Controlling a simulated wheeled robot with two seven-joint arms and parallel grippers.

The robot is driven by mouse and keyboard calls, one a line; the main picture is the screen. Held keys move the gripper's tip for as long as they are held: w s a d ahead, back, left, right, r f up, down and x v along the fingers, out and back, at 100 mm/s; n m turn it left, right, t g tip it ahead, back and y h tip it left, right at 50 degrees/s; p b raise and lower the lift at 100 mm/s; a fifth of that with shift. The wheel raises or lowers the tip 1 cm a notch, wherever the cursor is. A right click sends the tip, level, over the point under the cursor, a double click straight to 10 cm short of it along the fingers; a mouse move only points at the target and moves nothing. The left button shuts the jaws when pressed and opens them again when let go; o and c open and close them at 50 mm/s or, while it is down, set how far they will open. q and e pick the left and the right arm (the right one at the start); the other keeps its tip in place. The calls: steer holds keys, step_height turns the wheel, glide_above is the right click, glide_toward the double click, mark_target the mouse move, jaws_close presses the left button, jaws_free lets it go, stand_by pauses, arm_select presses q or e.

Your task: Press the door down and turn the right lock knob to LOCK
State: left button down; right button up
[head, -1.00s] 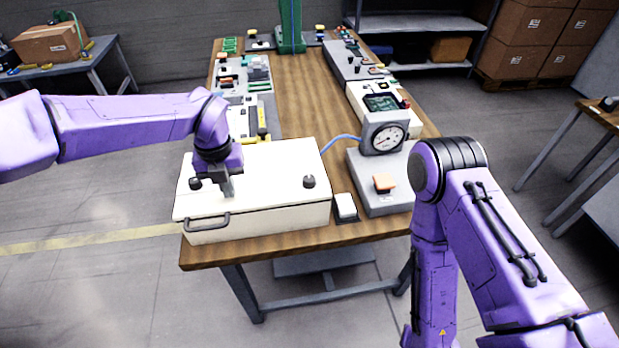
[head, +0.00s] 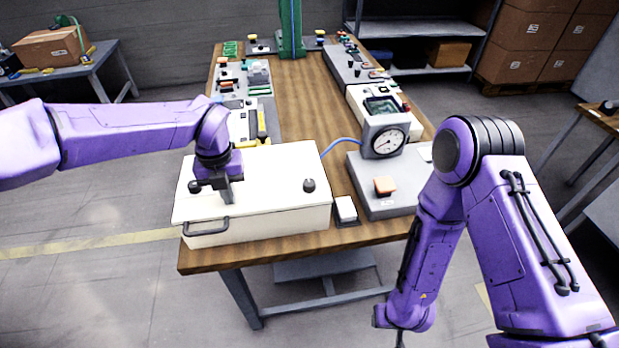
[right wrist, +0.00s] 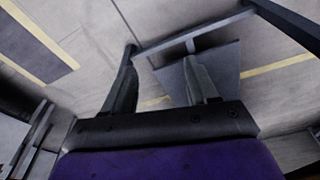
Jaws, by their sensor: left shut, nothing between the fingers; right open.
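The white box with the door (head: 265,200) stands at the near end of the table, its lid looking flat and closed, a dark handle (head: 206,227) on its front. The right lock knob (head: 309,185) is a dark round knob on the lid's right part; its setting is too small to read. The left knob (head: 195,186) is partly beside my gripper. My left gripper (head: 227,198) is shut and empty, pointing down at the lid's left part; it seems to touch the lid. My right gripper shows in the right wrist view (right wrist: 165,80), open and empty above the floor.
Right of the box are a small white switch (head: 346,209) and a grey unit with a gauge (head: 388,141) and an orange button (head: 384,186). A blue hose (head: 339,144) runs behind the lid. More devices line both table sides; the middle is clear.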

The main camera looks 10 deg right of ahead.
steer(key=w+a+r+n+g+y, duration=0.25)
steer(key=w+a+r+n, duration=0.35)
steer(key=w, duration=0.3)
steer(key=w+r+n+g+y, duration=0.1)
steer(key=w+r+n, duration=0.2)
steer(key=r, duration=0.3)
steer(key=w+a+r+n, duration=0.1)
steer(key=w+r+n, duration=0.1)
steer(key=r+n, duration=0.25)
steer(key=w+r+n+g+y, duration=0.1)
steer(key=w+r+n, duration=0.2)
steer(key=r, duration=0.4)
step_height(320, 180, up, 17)
steer(key=n+t+h, duration=0.3)
steer(key=n+h, duration=0.1)
steer(key=n, duration=0.7)
glide_above(309, 183)
step_height(309, 183, down, 12)
steer(key=shift+f, duration=0.1)
steer(key=c, duration=1.1)
